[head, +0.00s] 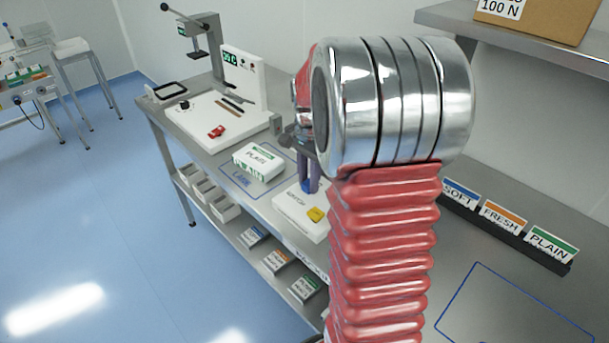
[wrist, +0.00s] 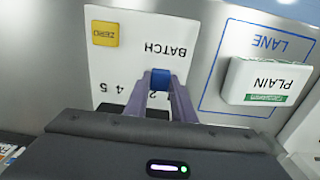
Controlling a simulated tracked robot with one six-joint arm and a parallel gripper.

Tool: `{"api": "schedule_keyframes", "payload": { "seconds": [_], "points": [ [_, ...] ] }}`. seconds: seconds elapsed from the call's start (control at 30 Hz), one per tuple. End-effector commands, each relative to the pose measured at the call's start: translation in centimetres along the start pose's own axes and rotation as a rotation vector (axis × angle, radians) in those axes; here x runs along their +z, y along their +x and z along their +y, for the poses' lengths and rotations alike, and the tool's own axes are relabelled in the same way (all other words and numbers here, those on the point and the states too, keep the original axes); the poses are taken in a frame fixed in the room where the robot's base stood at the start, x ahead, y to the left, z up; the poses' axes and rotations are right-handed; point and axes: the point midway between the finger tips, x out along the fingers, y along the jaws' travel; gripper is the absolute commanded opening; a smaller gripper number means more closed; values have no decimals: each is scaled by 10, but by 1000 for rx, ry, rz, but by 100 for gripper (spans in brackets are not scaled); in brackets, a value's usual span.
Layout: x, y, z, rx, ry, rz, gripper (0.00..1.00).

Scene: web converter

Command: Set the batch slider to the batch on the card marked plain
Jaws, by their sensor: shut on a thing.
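The batch slider sits on a white panel (head: 291,207) at the bench's front, marked BATCH upside down in the wrist view (wrist: 130,62). My gripper (wrist: 160,84) is shut on its blue knob (wrist: 160,76). Digits that look like 5, 4 and 2 show beside the fingers; other digits and most of the track are hidden, so I cannot tell the exact setting. In the head view my gripper (head: 309,186) points down at the panel, partly behind my arm. The card marked PLAIN (head: 549,245), green-topped, stands rightmost in a dark rack; I cannot read a batch on it.
A yellow ZERO button (wrist: 106,34) is on the panel. A white PLAIN pack (head: 259,160) lies in the blue-outlined LANE (head: 238,181). SOFT (head: 460,193) and FRESH (head: 503,217) cards share the rack. A white machine (head: 215,120) stands farther left. A shelf overhangs at upper right.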

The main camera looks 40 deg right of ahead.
Motion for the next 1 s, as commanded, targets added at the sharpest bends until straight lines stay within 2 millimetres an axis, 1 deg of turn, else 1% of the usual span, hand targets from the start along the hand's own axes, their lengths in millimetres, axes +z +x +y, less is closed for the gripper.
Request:
{"api": "schedule_keyframes", "payload": {
  "seconds": [0.03, 0.1, 0.23, 0.33, 0.6, 0.63, 0.87, 1.0],
  "points": [
    [0, -1, 8, -1, 2, 1, 0],
    [0, -1, 19, -1, 3, 1, 0],
    [0, -1, 33, 0, 1, 1, 0],
    [0, 0, 37, 0, 1, 0, 0],
    [0, 0, 37, 0, 0, 0, 0],
    [0, 0, 37, 0, 0, 0, 25],
    [0, 0, 37, 0, 0, 0, 41],
    [0, 0, 37, 0, 0, 0, 42]
  ]
}}
